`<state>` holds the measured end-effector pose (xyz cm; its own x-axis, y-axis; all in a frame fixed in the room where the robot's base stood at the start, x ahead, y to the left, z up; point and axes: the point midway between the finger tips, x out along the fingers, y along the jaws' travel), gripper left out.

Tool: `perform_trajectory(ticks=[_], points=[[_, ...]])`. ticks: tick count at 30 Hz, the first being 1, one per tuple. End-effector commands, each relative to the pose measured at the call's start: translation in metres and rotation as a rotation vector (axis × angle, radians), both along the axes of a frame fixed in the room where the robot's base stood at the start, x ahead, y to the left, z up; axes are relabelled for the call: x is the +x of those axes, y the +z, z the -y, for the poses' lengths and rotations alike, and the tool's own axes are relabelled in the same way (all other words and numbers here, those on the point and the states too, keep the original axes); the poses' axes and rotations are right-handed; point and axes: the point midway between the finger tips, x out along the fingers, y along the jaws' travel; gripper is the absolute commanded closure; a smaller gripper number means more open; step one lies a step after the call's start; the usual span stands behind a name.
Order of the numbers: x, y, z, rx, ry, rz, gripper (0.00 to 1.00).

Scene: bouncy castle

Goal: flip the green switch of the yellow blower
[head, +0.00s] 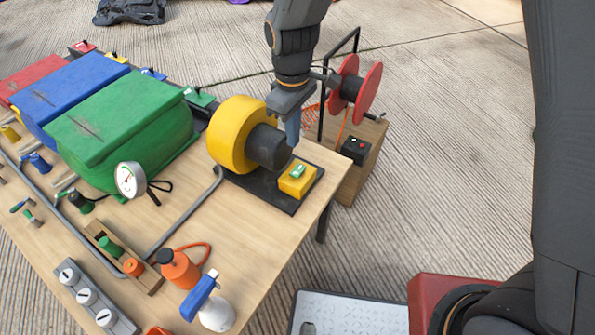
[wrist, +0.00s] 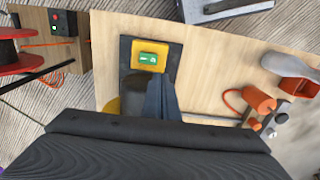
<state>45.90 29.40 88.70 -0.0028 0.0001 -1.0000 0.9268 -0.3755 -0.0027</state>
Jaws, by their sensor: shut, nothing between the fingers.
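The yellow blower (head: 232,133) stands on a dark base plate near the table's right corner, with a dark grey motor on its right side. Its green switch (head: 298,170) sits on a yellow box (head: 303,183) at the front of the plate. My gripper (head: 292,140) points down over the motor, behind the switch and apart from it. The gripper is shut and empty. In the wrist view the green switch (wrist: 148,58) is fully visible on its yellow box, and the shut fingers (wrist: 160,95) are just below it in the picture. The fingers partly hide the motor.
Green (head: 120,130), blue and red covered units stand left of the blower. A gauge (head: 130,180), an orange bottle (head: 180,268) and a spray bottle (head: 210,305) are on the table. A red reel (head: 368,92) and black switch box (head: 356,148) are on a crate behind right.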

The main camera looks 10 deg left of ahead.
Motion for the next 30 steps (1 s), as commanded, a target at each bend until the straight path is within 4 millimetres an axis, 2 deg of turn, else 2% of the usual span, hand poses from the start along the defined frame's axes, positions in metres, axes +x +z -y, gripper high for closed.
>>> perform_trajectory(ticks=[7,11,30], points=[[0.002,0.0,0.004,0.0,-0.01,0.0,1.0],[0.002,-0.008,0.004,-0.001,-0.01,-0.001,1.0],[0.0,-0.105,0.003,-0.001,-0.008,-0.001,1.0]])
